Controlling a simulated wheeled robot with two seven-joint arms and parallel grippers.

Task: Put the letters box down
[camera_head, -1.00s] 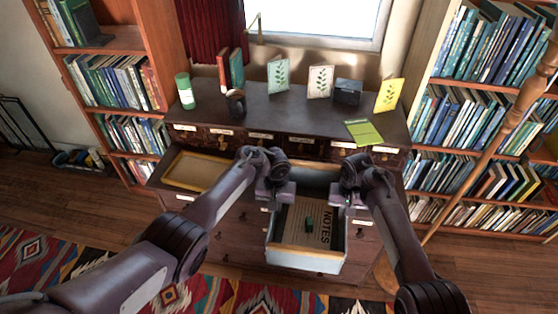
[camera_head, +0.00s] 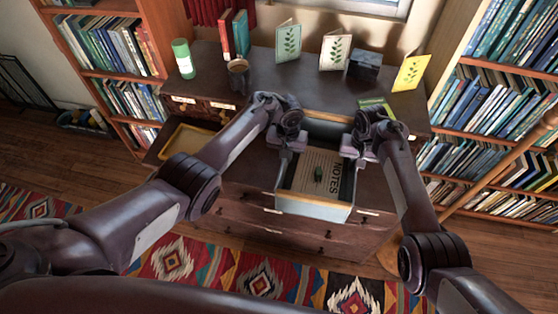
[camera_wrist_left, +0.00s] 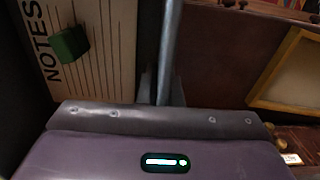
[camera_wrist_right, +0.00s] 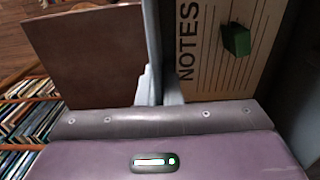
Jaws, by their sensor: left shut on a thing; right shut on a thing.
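The letters box (camera_head: 312,208) is an open, pale grey-blue box. A lined "NOTES" sheet (camera_head: 317,165) and a small green block (camera_head: 319,174) lie inside. My left gripper (camera_head: 287,150) is shut on its left wall, which shows between the fingers in the left wrist view (camera_wrist_left: 170,45). My right gripper (camera_head: 357,152) is shut on its right wall, also seen in the right wrist view (camera_wrist_right: 152,40). In the head view the box overlaps the front of the dark wooden cabinet (camera_head: 255,190). I cannot tell whether it touches the cabinet.
The cabinet top holds a mug (camera_head: 238,76), a green-and-white canister (camera_head: 183,58), upright cards (camera_head: 335,52), a dark box (camera_head: 364,65) and a green pad (camera_head: 376,106). A drawer (camera_head: 190,139) stands open at left. Bookshelves flank the cabinet. The top's middle looks clear.

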